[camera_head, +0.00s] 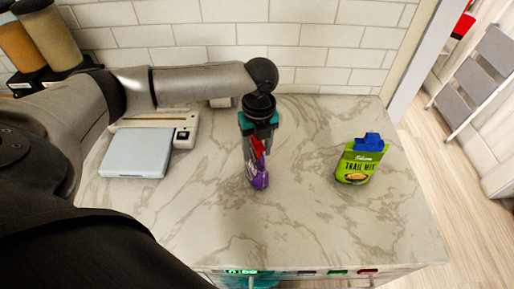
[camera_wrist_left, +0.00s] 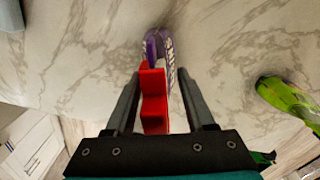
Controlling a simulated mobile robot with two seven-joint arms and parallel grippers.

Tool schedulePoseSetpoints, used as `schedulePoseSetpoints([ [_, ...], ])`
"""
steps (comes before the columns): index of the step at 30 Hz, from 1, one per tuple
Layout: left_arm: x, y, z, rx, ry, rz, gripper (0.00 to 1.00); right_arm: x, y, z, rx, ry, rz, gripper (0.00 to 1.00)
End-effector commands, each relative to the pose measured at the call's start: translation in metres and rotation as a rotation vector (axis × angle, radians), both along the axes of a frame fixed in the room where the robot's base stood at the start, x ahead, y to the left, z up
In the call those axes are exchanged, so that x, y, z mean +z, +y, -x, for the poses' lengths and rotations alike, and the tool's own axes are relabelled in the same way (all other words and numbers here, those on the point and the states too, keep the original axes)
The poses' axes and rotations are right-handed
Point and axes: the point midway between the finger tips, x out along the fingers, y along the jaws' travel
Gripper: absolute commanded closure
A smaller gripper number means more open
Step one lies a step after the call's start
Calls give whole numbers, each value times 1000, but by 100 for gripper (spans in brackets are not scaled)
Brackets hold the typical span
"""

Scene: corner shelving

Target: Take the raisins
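A small purple bag (camera_head: 259,179) with a red clip (camera_head: 258,146) on top stands on the marble counter and looks like the raisins. My left gripper (camera_head: 254,150) points down over it from above. In the left wrist view, the red clip (camera_wrist_left: 153,98) is between the two fingers, close to the left finger, with a gap to the right one. The purple bag (camera_wrist_left: 158,48) shows beyond the clip. The left gripper (camera_wrist_left: 160,82) looks open around the clip. My right gripper is not seen.
A green trail mix bag (camera_head: 358,164) with a blue clip stands to the right on the marble counter (camera_head: 310,225). A light grey scale-like box (camera_head: 136,153) lies at the left. Canisters (camera_head: 48,35) stand at the back left. A tiled wall (camera_head: 300,40) closes the back.

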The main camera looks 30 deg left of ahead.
Motion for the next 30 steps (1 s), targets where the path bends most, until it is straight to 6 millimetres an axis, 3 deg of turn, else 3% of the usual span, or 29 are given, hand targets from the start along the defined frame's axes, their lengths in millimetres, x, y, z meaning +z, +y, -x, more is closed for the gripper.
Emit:
schedulePoseSetpoints([
  [10, 0, 0, 1, 0, 2, 0, 37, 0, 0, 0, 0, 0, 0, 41],
  [14, 12, 0, -1, 1, -1, 1, 37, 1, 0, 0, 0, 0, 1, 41],
  [30, 129, -2, -3, 0, -3, 0, 37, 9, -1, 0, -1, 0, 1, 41],
])
